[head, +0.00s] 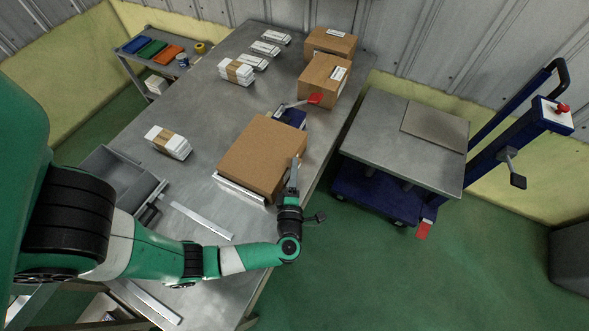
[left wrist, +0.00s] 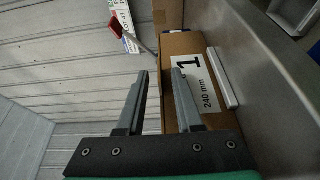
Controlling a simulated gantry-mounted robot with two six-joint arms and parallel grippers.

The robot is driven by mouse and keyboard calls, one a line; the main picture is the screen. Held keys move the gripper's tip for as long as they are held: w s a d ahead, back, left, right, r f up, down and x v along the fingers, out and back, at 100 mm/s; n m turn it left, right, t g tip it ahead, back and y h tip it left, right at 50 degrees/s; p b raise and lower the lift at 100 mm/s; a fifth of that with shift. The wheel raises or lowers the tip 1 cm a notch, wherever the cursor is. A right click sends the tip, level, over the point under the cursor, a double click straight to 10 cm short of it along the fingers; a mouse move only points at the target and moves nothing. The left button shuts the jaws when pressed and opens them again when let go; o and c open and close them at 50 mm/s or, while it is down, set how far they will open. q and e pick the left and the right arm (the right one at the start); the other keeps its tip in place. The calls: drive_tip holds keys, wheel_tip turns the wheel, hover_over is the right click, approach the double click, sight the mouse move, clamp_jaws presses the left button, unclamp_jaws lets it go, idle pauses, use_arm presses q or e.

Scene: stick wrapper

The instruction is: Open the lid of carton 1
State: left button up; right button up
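Carton 1 (head: 262,150) is a brown cardboard box on the metal table in the head view, its top looking closed. Its side shows in the left wrist view (left wrist: 182,44) with a white label (left wrist: 207,87) reading "1" and "240 mm". My left gripper (head: 295,168) is at the carton's right edge in the head view. In the left wrist view its two fingers (left wrist: 160,74) stand apart, one in front of the labelled side and one beyond the carton's edge. I cannot tell whether they touch it. My right gripper is not in view.
A light metal rail (head: 240,190) lies along the carton's near side. Behind it are a blue device with a red handle (head: 315,98) and two smaller cartons (head: 324,78). White bundles (head: 168,142) lie to the left. A lift cart (head: 385,135) stands right of the table.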

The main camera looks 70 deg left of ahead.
use_arm(q)
clamp_jaws()
idle(1.3)
